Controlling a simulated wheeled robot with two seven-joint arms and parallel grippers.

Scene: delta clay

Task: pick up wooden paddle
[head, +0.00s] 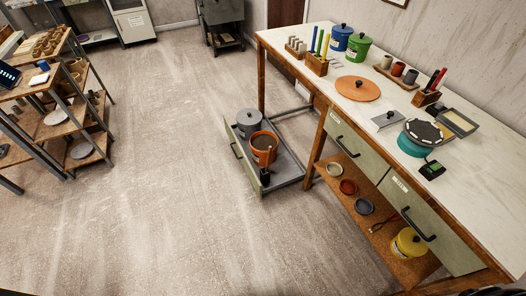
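I cannot make out a wooden paddle for certain in the head view. An open drawer (285,168) stands out from the workbench and holds a grey lidded pot (249,122) and an orange pot (264,150). A small dark upright item (265,174) stands in front of the orange pot, too small to identify. Tool handles stand upright in a wooden block (317,66) and in another wooden block (426,98) on the bench. Neither of my grippers shows.
The workbench (310,38) runs along the right, with pots, an orange disc (358,89) and a teal banding wheel (414,147) on top. Bowls and a yellow pot (408,243) sit on its lower shelf. A shelf rack (62,115) stands left. The floor between is clear.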

